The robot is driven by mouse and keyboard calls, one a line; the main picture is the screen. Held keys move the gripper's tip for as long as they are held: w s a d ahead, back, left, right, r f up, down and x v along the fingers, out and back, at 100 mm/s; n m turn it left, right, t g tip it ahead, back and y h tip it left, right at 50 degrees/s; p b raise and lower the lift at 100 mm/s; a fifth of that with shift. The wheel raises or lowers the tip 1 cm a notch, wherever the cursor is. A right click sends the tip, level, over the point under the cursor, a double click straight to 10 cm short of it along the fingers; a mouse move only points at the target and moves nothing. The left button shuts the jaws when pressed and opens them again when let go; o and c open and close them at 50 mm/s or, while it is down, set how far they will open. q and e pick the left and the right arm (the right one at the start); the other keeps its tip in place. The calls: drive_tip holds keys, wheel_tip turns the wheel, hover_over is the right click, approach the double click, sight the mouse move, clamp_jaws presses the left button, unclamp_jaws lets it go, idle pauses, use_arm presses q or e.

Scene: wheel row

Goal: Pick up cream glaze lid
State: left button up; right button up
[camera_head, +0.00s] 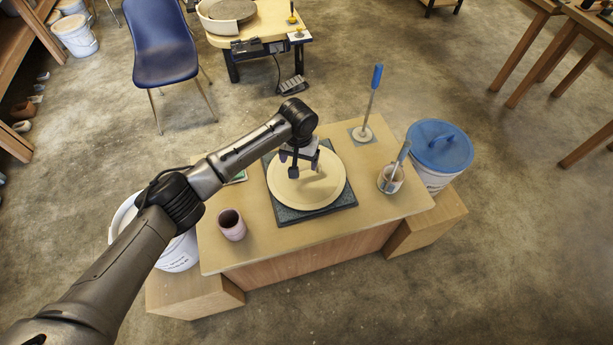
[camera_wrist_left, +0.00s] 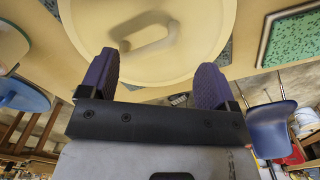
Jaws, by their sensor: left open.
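The cream glaze lid (camera_head: 308,192) is a wide round disc with a raised bar handle. It lies on a dark square mat (camera_head: 289,216) in the middle of the table. My left gripper (camera_head: 305,169) is open and empty above the lid, fingers pointing down, and hides part of it. In the left wrist view, the lid (camera_wrist_left: 100,35) fills the top, its handle (camera_wrist_left: 150,42) lies in line with the space between the spread fingers (camera_wrist_left: 160,80). The fingers look apart from the handle. My right gripper is not in view.
On the table (camera_head: 250,252), a pinkish cup (camera_head: 232,225) stands left and a tool cup (camera_head: 390,180) right. A blue-handled tool (camera_head: 374,92) stands upright at the back. A blue-lidded bucket (camera_head: 437,165) stands right; a white bucket (camera_head: 178,256) stands left, partly behind my arm.

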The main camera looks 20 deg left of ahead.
sight(317, 189)
use_arm(q)
wheel_tip(317, 189, down, 2)
drive_tip(key=shift+f, duration=0.1)
drive_tip(key=shift+a+f+b, duration=0.2)
drive_tip(key=shift+f+b, duration=1.3)
drive_tip(key=shift+f, duration=1.1)
clamp_jaws()
